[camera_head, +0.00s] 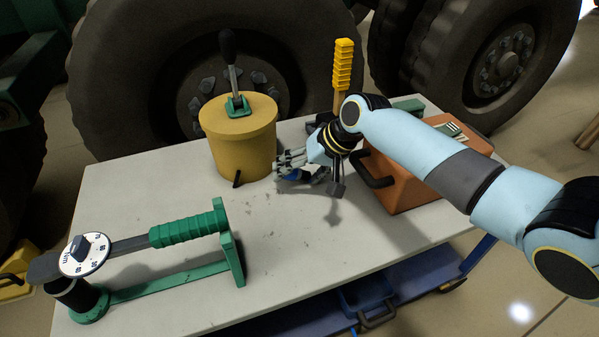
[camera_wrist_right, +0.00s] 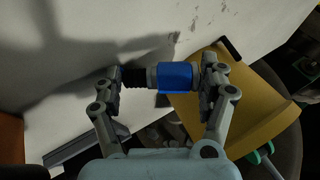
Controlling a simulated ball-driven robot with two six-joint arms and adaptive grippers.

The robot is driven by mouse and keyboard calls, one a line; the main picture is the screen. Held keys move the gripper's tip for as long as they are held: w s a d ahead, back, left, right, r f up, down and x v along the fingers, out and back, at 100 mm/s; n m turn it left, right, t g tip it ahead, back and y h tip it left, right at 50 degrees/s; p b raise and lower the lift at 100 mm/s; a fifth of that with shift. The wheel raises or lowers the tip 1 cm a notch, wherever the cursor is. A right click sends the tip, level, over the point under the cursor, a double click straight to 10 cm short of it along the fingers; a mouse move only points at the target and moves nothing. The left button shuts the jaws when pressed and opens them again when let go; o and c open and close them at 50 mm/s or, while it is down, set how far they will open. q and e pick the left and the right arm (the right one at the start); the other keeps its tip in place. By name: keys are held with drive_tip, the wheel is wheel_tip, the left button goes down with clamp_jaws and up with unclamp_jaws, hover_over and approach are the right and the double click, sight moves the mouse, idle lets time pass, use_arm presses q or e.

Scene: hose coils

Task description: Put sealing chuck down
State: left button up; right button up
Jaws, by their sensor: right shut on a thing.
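The sealing chuck appears to be the small blue, grey and black cylinder (camera_wrist_right: 173,77) in the right wrist view. My right gripper (camera_wrist_right: 162,80) is shut on it, one finger at each end. In the head view the right gripper (camera_head: 303,172) is low over the table, just right of the yellow pot, and the blue part (camera_head: 319,177) shows only slightly among the fingers. I cannot tell whether the chuck touches the table. My left gripper is not in view.
The white table (camera_head: 290,245) has free room at its middle and front. A yellow pot (camera_head: 240,150) with a black-knobbed lever stands behind left. A green torque tool (camera_head: 190,230) lies at front left. An orange toolbox (camera_head: 405,190) stands right. A yellow handle (camera_head: 343,70) rises behind.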

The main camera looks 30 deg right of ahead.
drive_tip(key=o, duration=1.4)
drive_tip(key=shift+f, duration=0.1)
drive_tip(key=shift+r, duration=0.2)
drive_tip(key=p+v, duration=0.4)
drive_tip(key=v, duration=0.8)
